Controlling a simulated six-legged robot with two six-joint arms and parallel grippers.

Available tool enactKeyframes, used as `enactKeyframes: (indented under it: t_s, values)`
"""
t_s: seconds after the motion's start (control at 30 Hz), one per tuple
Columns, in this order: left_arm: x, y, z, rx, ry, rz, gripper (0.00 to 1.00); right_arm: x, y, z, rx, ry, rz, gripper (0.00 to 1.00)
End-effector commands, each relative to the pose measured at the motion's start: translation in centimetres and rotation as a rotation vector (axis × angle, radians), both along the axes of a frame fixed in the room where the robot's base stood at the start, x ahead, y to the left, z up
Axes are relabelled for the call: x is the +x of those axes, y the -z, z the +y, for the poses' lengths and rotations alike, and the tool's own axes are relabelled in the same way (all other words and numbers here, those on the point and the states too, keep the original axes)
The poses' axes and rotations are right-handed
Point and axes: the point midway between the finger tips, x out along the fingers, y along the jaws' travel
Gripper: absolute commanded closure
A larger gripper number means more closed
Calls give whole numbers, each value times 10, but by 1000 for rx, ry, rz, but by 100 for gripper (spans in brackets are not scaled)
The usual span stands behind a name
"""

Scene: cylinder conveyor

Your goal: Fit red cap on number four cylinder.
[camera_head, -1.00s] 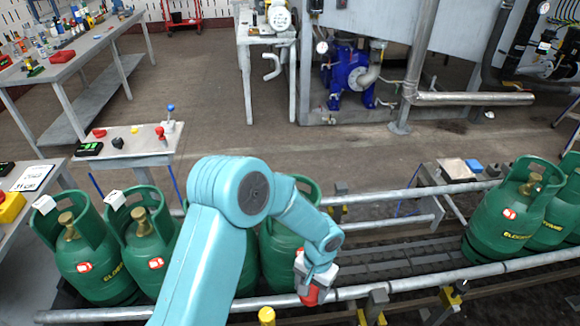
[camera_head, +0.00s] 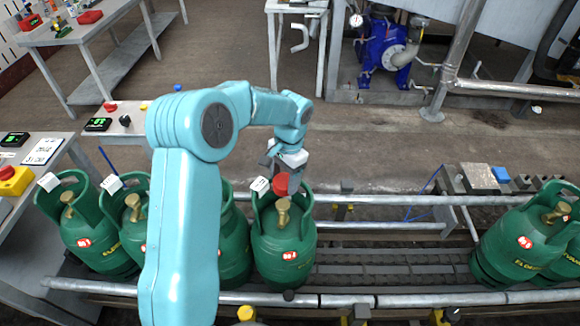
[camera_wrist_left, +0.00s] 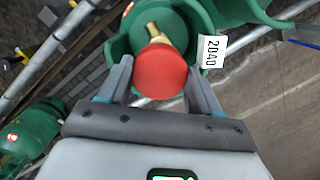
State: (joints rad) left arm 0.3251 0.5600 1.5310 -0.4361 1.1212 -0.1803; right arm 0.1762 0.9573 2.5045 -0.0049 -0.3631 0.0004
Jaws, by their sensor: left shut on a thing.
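My left gripper (camera_head: 284,176) is shut on the red cap (camera_head: 281,184). It holds the cap at the collar of a green cylinder (camera_head: 284,252), the rightmost of the left group. The cylinder stands upright, and its brass valve (camera_head: 283,211) shows just below the cap. In the left wrist view, the cap (camera_wrist_left: 162,74) sits between the fingers and overlaps the brass valve (camera_wrist_left: 155,33). I cannot tell whether cap and valve touch. A white tag (camera_wrist_left: 210,52) reading 2040 hangs on the collar. My right gripper is not in view.
Other green cylinders (camera_head: 88,240) stand to the left, partly hidden by my left arm. More green cylinders (camera_head: 520,245) stand at the right. The conveyor (camera_head: 390,268) between them is clear, with metal rails (camera_head: 400,297) along it. A small table (camera_head: 82,140) stands at the left.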

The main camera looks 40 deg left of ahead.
Motion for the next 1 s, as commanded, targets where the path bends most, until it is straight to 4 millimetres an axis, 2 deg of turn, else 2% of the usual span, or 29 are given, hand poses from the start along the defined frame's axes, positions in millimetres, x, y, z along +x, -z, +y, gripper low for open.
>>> enactKeyframes:
  t_s: [0.43, 0.53, 1.0]
  values:
    - [-13, -4, 4, 0, 2, -1, 66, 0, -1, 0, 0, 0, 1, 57]
    - [-13, 1, 4, -1, 2, -1, 66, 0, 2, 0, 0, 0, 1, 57]
    - [-12, 44, 4, -1, 1, 0, 66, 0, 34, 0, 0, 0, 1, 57]
